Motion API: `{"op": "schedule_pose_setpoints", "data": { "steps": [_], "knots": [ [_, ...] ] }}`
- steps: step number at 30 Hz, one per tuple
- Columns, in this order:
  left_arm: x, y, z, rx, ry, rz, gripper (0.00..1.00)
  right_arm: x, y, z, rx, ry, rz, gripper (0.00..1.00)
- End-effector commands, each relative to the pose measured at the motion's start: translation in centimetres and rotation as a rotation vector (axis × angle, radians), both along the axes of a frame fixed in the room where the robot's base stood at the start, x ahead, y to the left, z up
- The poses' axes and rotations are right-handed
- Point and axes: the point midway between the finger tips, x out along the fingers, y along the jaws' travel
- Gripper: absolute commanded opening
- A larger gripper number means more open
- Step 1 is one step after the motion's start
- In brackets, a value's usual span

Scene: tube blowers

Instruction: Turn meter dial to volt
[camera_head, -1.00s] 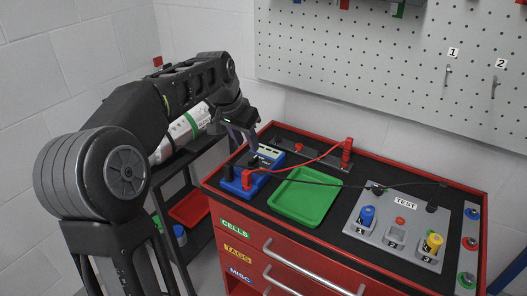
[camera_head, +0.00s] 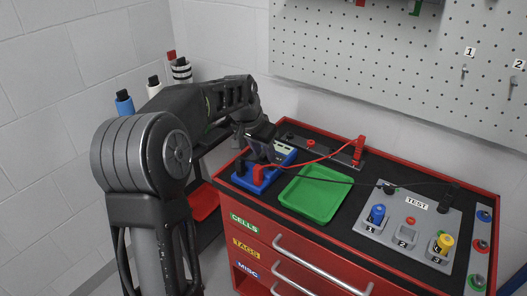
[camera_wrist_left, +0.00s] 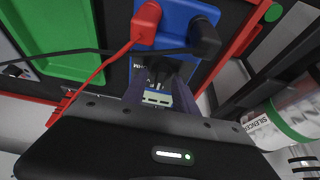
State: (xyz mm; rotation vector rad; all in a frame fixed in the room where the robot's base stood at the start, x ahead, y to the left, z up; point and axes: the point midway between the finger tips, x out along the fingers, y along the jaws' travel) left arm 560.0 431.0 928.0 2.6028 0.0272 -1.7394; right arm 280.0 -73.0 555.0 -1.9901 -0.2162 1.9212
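The blue meter (camera_head: 285,157) lies on the black top of the red cabinet, left of the green tray. Red and black plugs stand in its near end. In the left wrist view the meter (camera_wrist_left: 178,15) shows its pale display (camera_wrist_left: 158,98) and a dark dial (camera_wrist_left: 160,76), partly hidden by my fingers. My left gripper (camera_head: 264,151) is low over the meter. In the left wrist view its two fingers (camera_wrist_left: 160,84) are apart, one on each side of the dial; whether they touch it is unclear. The dial's setting cannot be read. My right gripper is out of view.
The green tray (camera_head: 314,193) is empty, with a black lead crossing above it. A red lead (camera_head: 305,161) runs from the meter to a red clip (camera_head: 358,150). The grey TEST panel (camera_head: 408,222) holds a blue and a yellow cell. A pegboard (camera_head: 400,70) stands behind.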

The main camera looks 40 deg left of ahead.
Motion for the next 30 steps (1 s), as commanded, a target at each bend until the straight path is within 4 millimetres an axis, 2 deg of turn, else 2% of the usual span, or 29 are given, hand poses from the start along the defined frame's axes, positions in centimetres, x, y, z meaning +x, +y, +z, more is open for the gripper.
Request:
{"op": "schedule_pose_setpoints", "data": {
  "steps": [8,20,30],
  "knots": [
    [0.04,0.03,-0.1,0.0,-0.001,0.001,0.34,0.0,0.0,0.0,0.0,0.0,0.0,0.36],
    [0.03,0.02,-0.08,0.0,-0.001,0.001,0.01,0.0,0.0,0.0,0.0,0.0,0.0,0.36],
    [0.04,0.02,-0.07,0.0,-0.001,0.001,0.0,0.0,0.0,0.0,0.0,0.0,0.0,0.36]
  ]
}}
